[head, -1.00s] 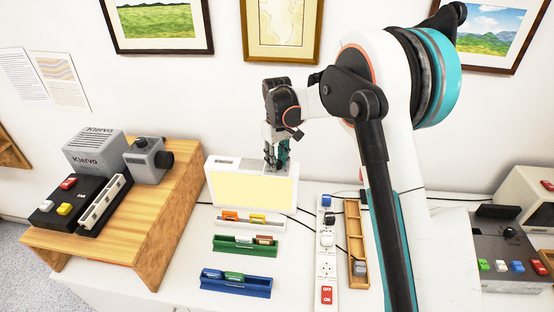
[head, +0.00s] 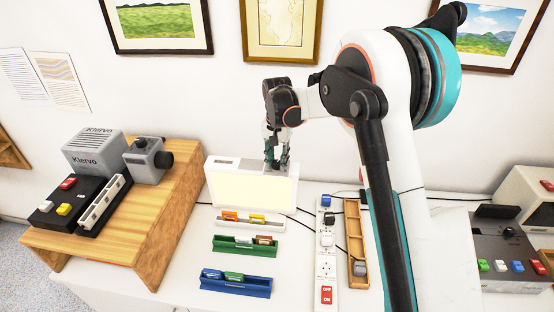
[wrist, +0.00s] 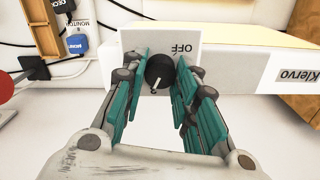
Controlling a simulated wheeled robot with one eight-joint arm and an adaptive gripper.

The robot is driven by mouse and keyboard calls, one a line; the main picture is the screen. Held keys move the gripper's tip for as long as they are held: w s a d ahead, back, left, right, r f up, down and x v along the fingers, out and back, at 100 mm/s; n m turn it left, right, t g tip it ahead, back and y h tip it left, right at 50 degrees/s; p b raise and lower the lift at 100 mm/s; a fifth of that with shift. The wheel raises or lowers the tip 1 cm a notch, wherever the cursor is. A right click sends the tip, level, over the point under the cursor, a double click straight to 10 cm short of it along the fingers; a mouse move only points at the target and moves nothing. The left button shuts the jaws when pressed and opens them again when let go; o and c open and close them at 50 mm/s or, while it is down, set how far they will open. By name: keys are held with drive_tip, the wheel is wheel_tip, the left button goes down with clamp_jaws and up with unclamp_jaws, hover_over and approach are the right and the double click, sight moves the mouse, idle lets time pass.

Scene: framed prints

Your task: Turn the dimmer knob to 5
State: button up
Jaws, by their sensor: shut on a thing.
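The white light box (head: 222,165) stands on the white counter, its front panel (head: 255,190) glowing pale cream. The dark dimmer knob (wrist: 160,70) sits on a grey plate (wrist: 176,34) of the box, with a white pointer mark directed toward the bottom of the wrist view. The plate carries an "OFF" label; no number 5 is readable. My gripper (head: 277,165) reaches down onto the box's right top. In the wrist view its teal fingers (wrist: 163,62) are closed around the knob, one on each side.
A wooden stand (head: 165,225) with a projector is at the left.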

sight(277, 162)
drive_tip(key=m, duration=0.4)
drive_tip(key=shift+m, duration=0.3)
drive_tip(key=m, duration=0.4)
drive_tip(key=shift+m, duration=0.3)
drive_tip(key=m, duration=0.4)
drive_tip(key=shift+m, duration=2.4)
drive_tip(key=o, duration=1.1)
drive_tip(key=shift+c, duration=0.2)
wheel_tip(277, 162, up, 12)
